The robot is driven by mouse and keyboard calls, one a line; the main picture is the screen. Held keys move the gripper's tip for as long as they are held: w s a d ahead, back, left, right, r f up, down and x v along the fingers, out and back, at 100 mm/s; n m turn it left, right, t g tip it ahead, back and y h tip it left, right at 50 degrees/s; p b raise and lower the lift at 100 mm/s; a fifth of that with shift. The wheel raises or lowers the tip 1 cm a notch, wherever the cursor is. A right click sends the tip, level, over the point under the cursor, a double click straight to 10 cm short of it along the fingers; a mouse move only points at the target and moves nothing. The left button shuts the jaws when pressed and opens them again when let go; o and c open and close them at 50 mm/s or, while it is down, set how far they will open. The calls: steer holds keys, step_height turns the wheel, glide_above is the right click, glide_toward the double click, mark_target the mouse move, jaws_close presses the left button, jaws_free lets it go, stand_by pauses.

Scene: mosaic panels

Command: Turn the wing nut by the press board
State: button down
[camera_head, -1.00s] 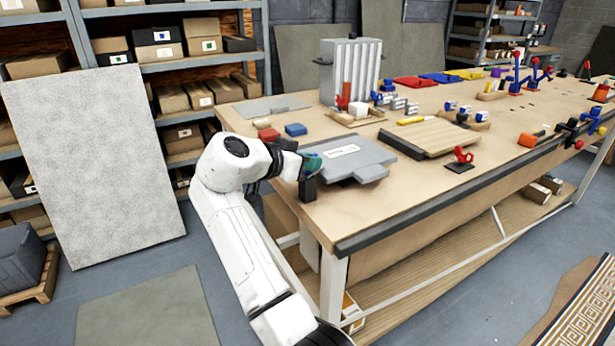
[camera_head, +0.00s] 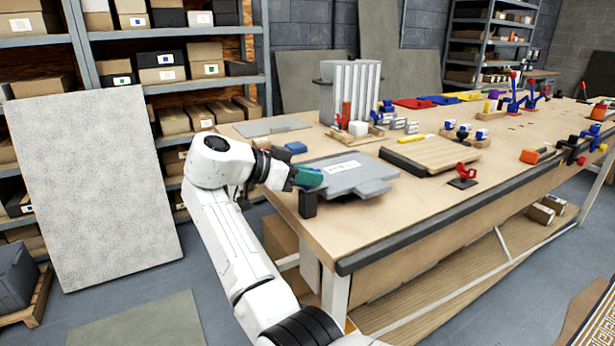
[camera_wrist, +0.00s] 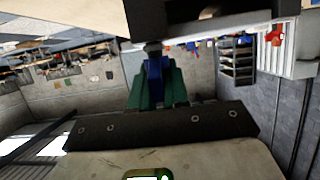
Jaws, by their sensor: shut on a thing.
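My gripper (camera_head: 306,177) is at the left edge of the grey flat press board (camera_head: 345,176) on the near corner of the bench. In the wrist view, its green fingers (camera_wrist: 156,90) are closed on a blue piece, which I take as the wing nut (camera_wrist: 155,68). A short grey stem (camera_wrist: 152,46) shows beyond the blue piece, under a dark edge. In the head view the wing nut is hidden by my gripper. A black block (camera_head: 308,204) stands at the bench edge just below my gripper.
A wooden slatted board (camera_head: 436,153) and a red clamp-like piece (camera_head: 463,173) lie to the right on the bench (camera_head: 390,222). A blue block (camera_head: 296,147) lies behind my gripper. A ribbed grey case (camera_head: 350,92) stands farther back. A speckled panel (camera_head: 98,190) leans against shelves at left.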

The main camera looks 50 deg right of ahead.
steer(key=shift+f, duration=0.1)
steer(key=c, duration=1.2)
jaws_free()
steer(key=v, duration=1.1)
steer(key=shift+b, duration=0.35)
